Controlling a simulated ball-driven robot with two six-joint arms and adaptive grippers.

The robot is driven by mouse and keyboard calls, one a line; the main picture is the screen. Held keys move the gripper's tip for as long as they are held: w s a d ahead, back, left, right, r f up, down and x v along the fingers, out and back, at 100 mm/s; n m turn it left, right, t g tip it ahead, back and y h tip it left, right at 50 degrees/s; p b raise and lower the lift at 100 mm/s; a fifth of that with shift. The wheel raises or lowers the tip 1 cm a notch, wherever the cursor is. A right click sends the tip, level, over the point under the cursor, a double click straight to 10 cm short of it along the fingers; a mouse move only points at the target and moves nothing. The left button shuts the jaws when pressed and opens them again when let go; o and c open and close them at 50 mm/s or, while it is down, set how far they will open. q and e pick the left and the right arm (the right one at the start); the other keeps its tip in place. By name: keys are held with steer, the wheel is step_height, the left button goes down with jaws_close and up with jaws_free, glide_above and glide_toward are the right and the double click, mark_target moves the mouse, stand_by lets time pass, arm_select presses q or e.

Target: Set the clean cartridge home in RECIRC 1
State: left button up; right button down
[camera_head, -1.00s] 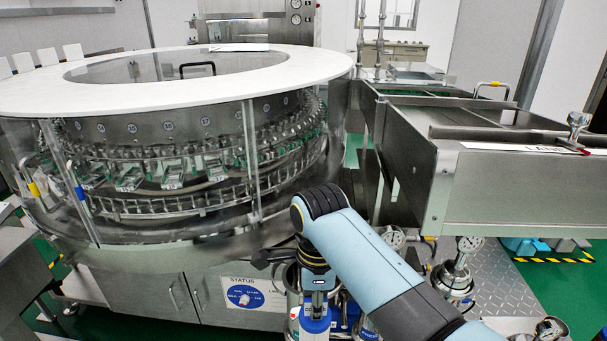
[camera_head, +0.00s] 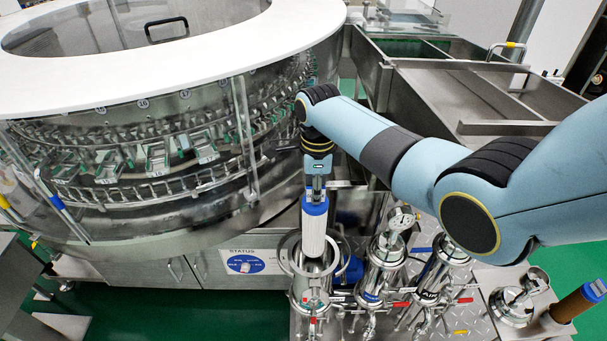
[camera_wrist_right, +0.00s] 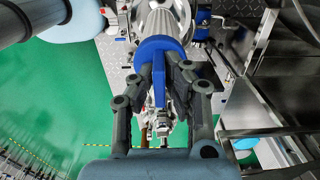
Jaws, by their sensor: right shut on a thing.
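My right gripper (camera_head: 316,188) is shut on the blue cap of the white pleated cartridge (camera_head: 313,232), which hangs nearly upright below it. In the right wrist view my fingers (camera_wrist_right: 160,78) pinch the blue tab on the blue cap (camera_wrist_right: 160,46), with the pale body (camera_wrist_right: 159,20) beyond. The cartridge's lower end appears over the open mouth of the leftmost steel housing (camera_head: 311,292). I cannot tell whether it has entered the mouth. No RECIRC 1 label is readable. My left gripper is not in view.
Two more steel housings, a middle one (camera_head: 382,270) with a gauge and a right one (camera_head: 440,275), stand close by. A brown cartridge with a blue cap (camera_head: 580,300) and a round steel lid (camera_head: 513,303) are at the right. The rotary washer (camera_head: 150,150) fills the left.

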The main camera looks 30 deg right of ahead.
mark_target(316, 206)
steer(key=shift+w+d+f, duration=0.1)
steer(key=shift+w+d, duration=0.1)
steer(key=shift+w, duration=0.05)
steer(key=shift+s+f+b, duration=0.3)
steer(key=shift+s, duration=0.05)
steer(key=shift+f, duration=0.3)
step_height(316, 206, down, 4)
steer(key=b, duration=0.3)
steer(key=shift+w+r+b, duration=0.1)
steer(key=shift+r+b, duration=0.05)
steer(key=shift+b, duration=0.25)
steer(key=shift+f+b, duration=0.3)
steer(key=shift+b, duration=0.05)
step_height(316, 206, down, 3)
steer(key=b, duration=0.3)
steer(key=shift+f+b, duration=0.15)
steer(key=shift+b, duration=0.2)
step_height(316, 206, down, 9)
steer(key=b, duration=1)
steer(key=shift+f, duration=0.1)
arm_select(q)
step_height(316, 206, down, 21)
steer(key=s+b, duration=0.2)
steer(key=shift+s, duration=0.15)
arm_select(e)
steer(key=shift+f, duration=1.9)
